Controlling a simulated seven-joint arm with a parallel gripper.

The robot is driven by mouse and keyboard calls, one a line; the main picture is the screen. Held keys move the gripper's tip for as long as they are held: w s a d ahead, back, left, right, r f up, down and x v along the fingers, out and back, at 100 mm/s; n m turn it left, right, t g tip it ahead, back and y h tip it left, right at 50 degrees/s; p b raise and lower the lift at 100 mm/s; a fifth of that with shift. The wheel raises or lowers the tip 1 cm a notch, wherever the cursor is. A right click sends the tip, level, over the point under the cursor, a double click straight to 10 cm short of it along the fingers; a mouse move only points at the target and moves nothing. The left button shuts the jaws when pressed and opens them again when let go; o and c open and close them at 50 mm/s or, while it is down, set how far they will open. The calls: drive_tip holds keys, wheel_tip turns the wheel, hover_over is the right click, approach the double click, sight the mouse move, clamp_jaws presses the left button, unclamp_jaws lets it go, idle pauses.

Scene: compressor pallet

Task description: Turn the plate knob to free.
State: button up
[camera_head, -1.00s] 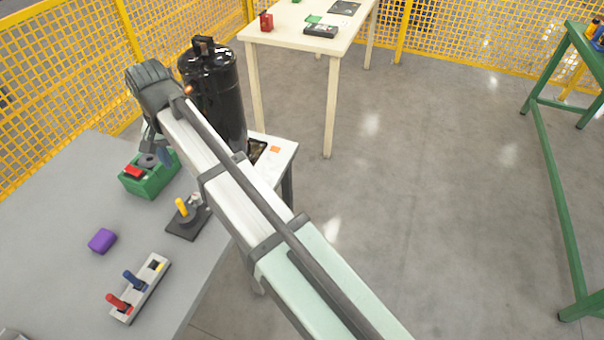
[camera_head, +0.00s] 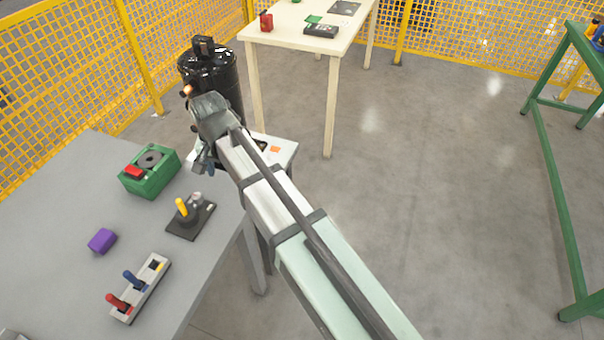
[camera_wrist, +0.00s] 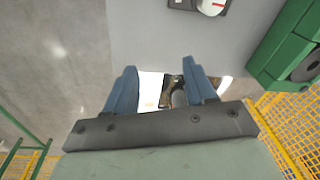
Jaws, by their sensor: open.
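My gripper (camera_head: 203,162) hangs over the near side of the small white pallet table, just in front of the black compressor tank (camera_head: 222,88). In the wrist view its two blue fingers (camera_wrist: 160,92) are apart with nothing held. Beyond and between them shows a dark plate with a rounded grey part (camera_wrist: 180,98) on the white top; I cannot tell whether this is the plate knob. A black base plate (camera_head: 183,232) with a yellow lever and a grey knob (camera_head: 196,197) lies on the grey bench, apart from my gripper. My arm hides part of the pallet top.
The grey bench (camera_head: 60,200) also holds a green box with a red switch (camera_head: 150,175), a purple block (camera_head: 102,241) and a lever panel (camera_head: 140,288). A cream table (camera_head: 290,35) and yellow fencing stand behind.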

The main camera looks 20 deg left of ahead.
drive_tip(key=w+d+f+m, duration=0.1)
drive_tip(key=w+d+f, duration=0.3)
drive_tip(key=w+d, duration=0.2)
drive_tip(key=w+d+f+m+h, duration=0.1)
drive_tip(key=w+d+f, duration=0.4)
drive_tip(key=d, duration=0.6)
drive_tip(key=shift+w+m+g, duration=0.4)
drive_tip(key=shift+w+m, duration=0.4)
drive_tip(key=shift+w, duration=0.05)
drive_tip(key=shift+d, duration=0.1)
